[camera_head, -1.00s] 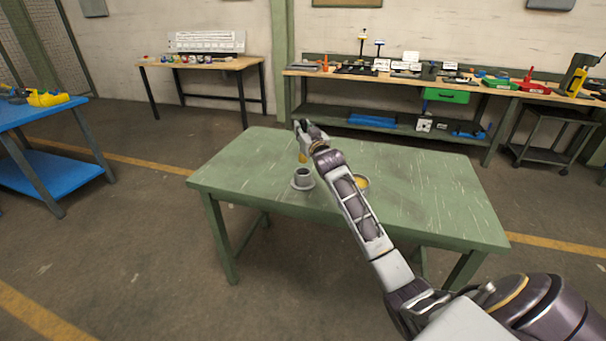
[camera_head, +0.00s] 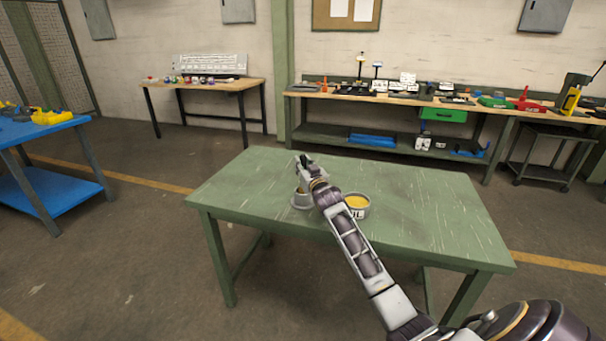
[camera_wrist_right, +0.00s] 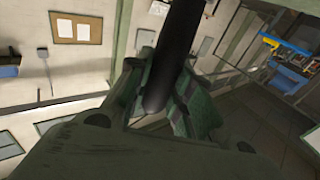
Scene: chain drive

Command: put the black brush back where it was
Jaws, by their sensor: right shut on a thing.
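My right gripper (camera_head: 304,160) is above the left part of the green table (camera_head: 430,215), over a grey round holder (camera_head: 301,203). In the right wrist view a dark rod, the black brush (camera_wrist_right: 176,55), is between its fingers, and the gripper is shut on it. In the head view a small yellowish bit shows below the gripper at the holder's mouth; my arm hides much of the brush and holder, so I cannot tell how deep the brush sits. My left gripper is not in view.
A tin (camera_head: 357,204) with yellow contents and a partly hidden label stands just right of the holder, beside my right forearm. The rest of the green table is clear. A blue table (camera_head: 45,180) is at the left, and workbenches stand along the wall.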

